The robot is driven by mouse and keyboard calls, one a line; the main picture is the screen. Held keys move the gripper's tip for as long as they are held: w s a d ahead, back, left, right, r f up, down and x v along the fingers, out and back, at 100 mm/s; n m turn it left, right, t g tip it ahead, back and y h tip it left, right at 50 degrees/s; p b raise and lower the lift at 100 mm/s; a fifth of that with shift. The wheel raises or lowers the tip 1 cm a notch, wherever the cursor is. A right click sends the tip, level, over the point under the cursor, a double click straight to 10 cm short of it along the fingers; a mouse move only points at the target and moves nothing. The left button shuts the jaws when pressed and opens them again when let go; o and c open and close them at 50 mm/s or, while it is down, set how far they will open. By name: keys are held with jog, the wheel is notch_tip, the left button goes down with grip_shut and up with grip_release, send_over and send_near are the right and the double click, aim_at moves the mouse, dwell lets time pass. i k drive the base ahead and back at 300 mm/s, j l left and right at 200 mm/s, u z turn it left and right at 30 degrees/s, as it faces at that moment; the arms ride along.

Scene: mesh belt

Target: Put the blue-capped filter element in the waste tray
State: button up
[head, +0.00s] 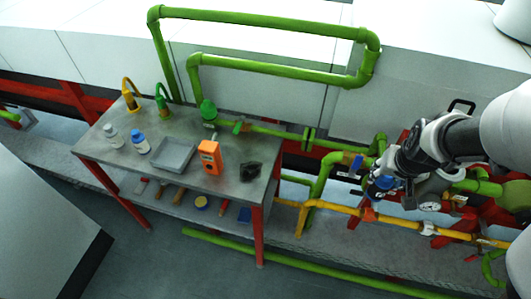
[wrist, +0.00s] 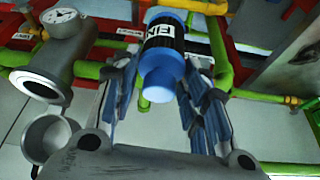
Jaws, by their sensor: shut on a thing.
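The blue-capped filter element (wrist: 164,47) is between my fingers in the wrist view. It has a dark body with white lettering and a blue end towards the camera. My gripper (wrist: 163,68) is shut on it. In the head view my gripper (head: 372,180) is at the right, over the pipework, with a blue part (head: 385,183) beside it. I cannot tell whether the element's far end touches anything. The waste tray appears to be the empty grey tray (head: 173,154) on the metal table, well left of my gripper.
The metal table (head: 228,175) also holds two bottles (head: 140,143), an orange device (head: 210,158), a dark lump (head: 250,171) and taps at the back. Green and yellow pipes (head: 335,207) run between table and gripper. A gauge (wrist: 62,17) and an open metal cup (wrist: 47,136) are near my gripper.

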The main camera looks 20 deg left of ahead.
aim_at(167, 154)
jog(key=k+u, duration=0.2)
jog(key=u, duration=1.3)
jog(key=i, duration=0.9)
jog(key=l+z, duration=0.05)
jog(key=l, duration=0.05)
